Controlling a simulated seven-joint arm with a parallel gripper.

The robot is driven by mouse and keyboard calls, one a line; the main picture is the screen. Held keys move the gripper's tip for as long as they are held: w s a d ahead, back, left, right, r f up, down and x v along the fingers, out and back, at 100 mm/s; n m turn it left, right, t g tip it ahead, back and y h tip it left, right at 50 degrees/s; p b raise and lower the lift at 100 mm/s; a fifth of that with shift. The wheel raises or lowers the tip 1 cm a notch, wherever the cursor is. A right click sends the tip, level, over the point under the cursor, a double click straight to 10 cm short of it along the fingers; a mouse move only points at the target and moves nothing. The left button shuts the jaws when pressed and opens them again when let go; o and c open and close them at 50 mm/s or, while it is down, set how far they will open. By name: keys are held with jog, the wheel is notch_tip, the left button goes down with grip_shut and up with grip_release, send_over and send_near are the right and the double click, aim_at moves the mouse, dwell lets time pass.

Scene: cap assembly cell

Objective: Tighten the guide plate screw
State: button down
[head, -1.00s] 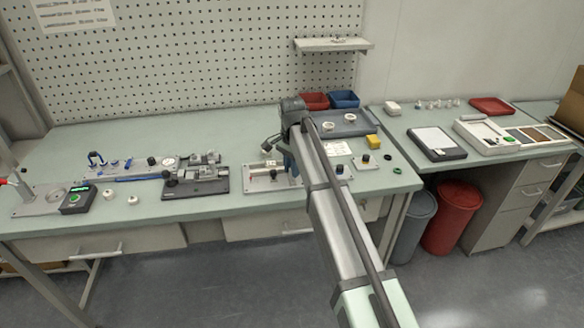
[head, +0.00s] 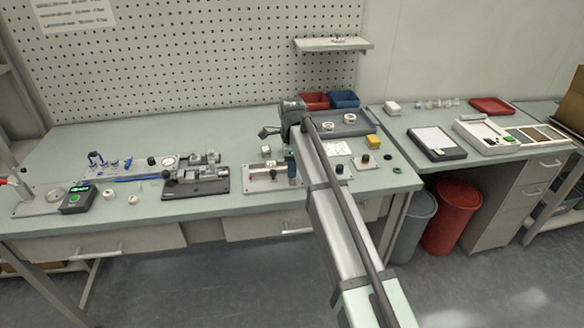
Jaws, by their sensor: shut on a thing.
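My gripper (head: 268,133) shows as a small dark shape left of my wrist, above the bench. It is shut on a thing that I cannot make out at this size. A pale fixture plate (head: 258,187) with small white and dark parts lies below it, partly behind my arm. A dark fixture (head: 196,190) with grey metal blocks stands to the left. The guide plate screw is too small to pick out.
A small box with a green display (head: 77,201), blue tools (head: 135,179) and two white caps (head: 108,193) lie at the left. The bench's back left is clear.

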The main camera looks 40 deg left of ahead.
jog(key=shift+m, duration=0.3)
dwell(0.4)
jog(key=c, duration=0.9)
grip_release()
jog(key=shift+c, duration=0.2)
notch_tip(320, 180, up, 14)
jog(key=shift+f, duration=0.15)
